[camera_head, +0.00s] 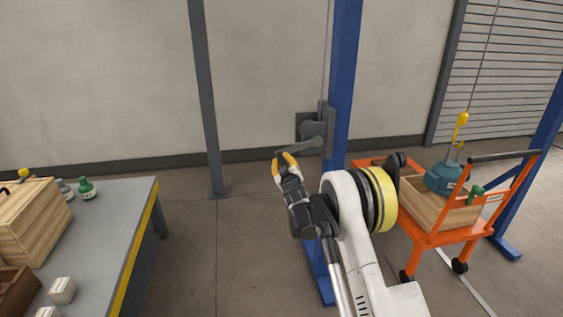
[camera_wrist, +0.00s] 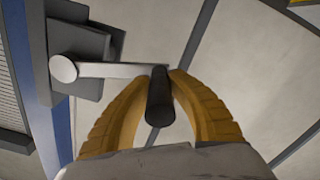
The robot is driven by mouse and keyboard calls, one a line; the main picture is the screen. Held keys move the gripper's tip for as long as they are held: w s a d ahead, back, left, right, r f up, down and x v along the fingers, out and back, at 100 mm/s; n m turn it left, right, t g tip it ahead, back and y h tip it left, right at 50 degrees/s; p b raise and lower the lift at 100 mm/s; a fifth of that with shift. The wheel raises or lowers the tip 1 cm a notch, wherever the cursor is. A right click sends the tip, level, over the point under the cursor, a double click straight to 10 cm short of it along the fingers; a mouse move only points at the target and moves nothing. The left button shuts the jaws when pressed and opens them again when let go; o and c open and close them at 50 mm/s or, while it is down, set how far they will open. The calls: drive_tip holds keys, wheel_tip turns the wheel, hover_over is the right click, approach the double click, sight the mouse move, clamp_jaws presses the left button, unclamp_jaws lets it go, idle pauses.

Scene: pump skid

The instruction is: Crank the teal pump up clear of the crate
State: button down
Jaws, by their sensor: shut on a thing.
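The teal pump (camera_head: 443,177) is at the right in the head view, at the top of the wooden crate (camera_head: 455,217). Its lower part meets the crate's opening, and I cannot tell how deep it sits. A yellow hook (camera_head: 462,121) on a cable is above the pump. The winch (camera_head: 314,128) is on the blue post, with its crank arm (camera_head: 299,147) pointing left. My gripper (camera_head: 286,160) is at the crank's outer end. In the wrist view its yellow fingers are shut on the dark crank handle (camera_wrist: 160,103).
The crate stands on an orange cart (camera_head: 423,237) beside the blue post (camera_head: 344,75). A grey workbench (camera_head: 118,225) with a wooden box (camera_head: 33,212) and green bottle (camera_head: 86,190) is at the left. Open floor lies between bench and post.

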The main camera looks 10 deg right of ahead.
drive_tip(key=c, duration=1.2)
unclamp_jaws()
drive_tip(key=s, duration=1.2)
